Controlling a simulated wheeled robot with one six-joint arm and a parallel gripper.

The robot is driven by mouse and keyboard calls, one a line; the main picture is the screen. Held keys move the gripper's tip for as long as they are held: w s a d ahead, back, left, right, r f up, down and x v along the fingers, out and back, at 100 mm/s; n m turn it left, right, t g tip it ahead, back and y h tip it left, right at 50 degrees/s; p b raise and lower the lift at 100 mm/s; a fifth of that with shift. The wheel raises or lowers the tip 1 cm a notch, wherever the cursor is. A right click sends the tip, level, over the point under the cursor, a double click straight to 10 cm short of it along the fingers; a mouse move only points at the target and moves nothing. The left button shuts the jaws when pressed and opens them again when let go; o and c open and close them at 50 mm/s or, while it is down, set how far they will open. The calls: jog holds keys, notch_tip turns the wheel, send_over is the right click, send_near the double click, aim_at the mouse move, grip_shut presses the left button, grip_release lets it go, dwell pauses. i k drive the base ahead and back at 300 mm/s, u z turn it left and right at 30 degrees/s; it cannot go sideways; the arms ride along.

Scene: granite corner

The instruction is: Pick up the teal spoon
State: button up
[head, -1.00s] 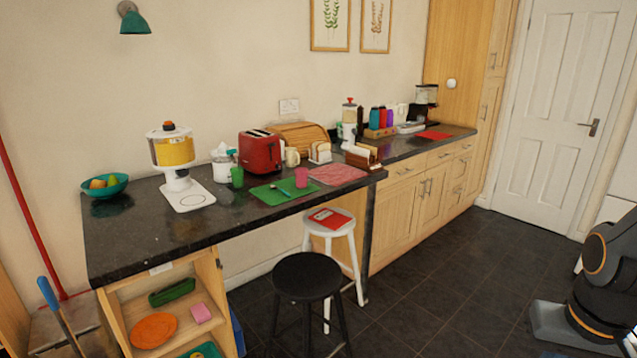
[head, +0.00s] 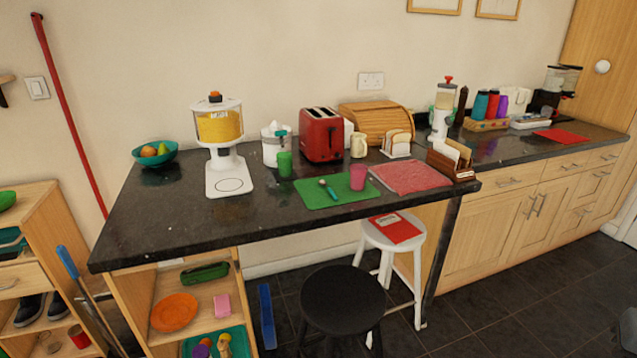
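The teal spoon (head: 331,193) lies on a green mat (head: 312,197) on the dark granite counter (head: 170,226). Its bowl end points up and to the left. A pink cup (head: 358,177) stands on the mat just right of it. My gripper does not show in the head view.
A black stool (head: 343,300) and a white stool (head: 392,240) stand before the counter.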

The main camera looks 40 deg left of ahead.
aim_at(322, 182)
jog(key=u, duration=0.6)
jog(key=i, duration=0.9)
jog(key=u, duration=1.15)
jog(key=i, duration=0.25)
jog(key=u, duration=0.1)
